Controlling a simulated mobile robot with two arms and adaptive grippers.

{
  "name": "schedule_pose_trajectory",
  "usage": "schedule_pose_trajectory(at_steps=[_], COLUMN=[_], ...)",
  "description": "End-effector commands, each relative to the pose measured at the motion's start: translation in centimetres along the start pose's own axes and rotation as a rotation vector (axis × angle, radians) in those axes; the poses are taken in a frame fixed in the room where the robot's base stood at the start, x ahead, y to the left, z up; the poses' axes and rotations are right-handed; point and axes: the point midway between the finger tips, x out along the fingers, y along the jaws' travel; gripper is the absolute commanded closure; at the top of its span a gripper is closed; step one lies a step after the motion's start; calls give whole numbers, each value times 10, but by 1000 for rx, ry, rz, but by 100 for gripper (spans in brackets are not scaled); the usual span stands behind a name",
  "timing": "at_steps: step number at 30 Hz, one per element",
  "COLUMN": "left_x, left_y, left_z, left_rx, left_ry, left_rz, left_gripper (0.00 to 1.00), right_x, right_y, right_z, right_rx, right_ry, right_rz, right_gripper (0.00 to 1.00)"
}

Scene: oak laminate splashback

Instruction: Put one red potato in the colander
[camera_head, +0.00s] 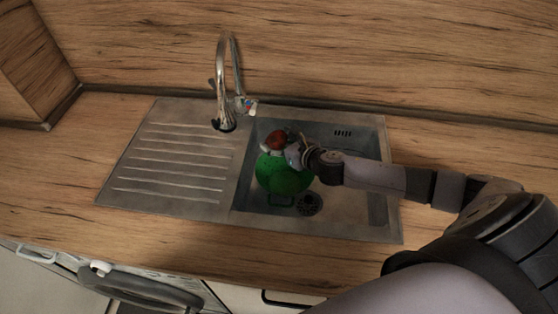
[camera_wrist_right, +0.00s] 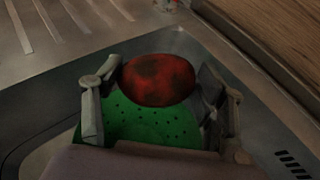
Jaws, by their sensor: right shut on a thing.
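The red potato (camera_head: 275,140) has dark patches. My right gripper (camera_head: 288,146) is shut on it, with a finger on either side in the right wrist view, where the potato (camera_wrist_right: 158,80) shows between them. The green colander (camera_head: 283,177) stands in the sink basin, below the gripper. Its holed green surface (camera_wrist_right: 150,122) shows under the potato in the right wrist view. The potato overlaps the colander's far edge in the head view; I cannot tell whether it touches it. My gripper and arm hide part of the colander. My left gripper is not in view.
The steel sink basin (camera_head: 355,142) surrounds the colander, with a drain (camera_head: 309,204) in its floor. A tall tap (camera_head: 222,85) stands behind at the left. The ribbed drainboard (camera_head: 175,165) is clear, and so is the wooden counter (camera_head: 60,150) on the left.

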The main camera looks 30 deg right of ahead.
Motion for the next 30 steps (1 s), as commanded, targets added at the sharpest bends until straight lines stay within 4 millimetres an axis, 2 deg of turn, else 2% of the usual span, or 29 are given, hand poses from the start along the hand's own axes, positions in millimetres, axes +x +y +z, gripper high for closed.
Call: schedule_pose_trajectory(at_steps=[1, 3, 7, 11, 16, 19, 30], left_x=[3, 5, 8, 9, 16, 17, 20], left_y=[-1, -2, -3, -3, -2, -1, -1], left_z=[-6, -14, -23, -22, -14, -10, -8], left_rx=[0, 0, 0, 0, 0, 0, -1], left_ry=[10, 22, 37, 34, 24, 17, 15], left_rz=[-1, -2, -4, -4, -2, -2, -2], left_gripper=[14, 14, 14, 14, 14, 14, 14], right_x=[6, 11, 18, 22, 32, 34, 36], right_y=[1, 1, 0, 1, 1, 0, 0], right_z=[-15, -28, -43, -51, -75, -81, -85], right_rx=[5, 5, 3, 2, 3, 2, -1], right_ry=[2, 2, -1, -1, 0, -1, -1], right_rz=[0, 0, 0, 1, 0, 0, 1], right_gripper=[66, 66, 66, 66, 66, 66, 66])
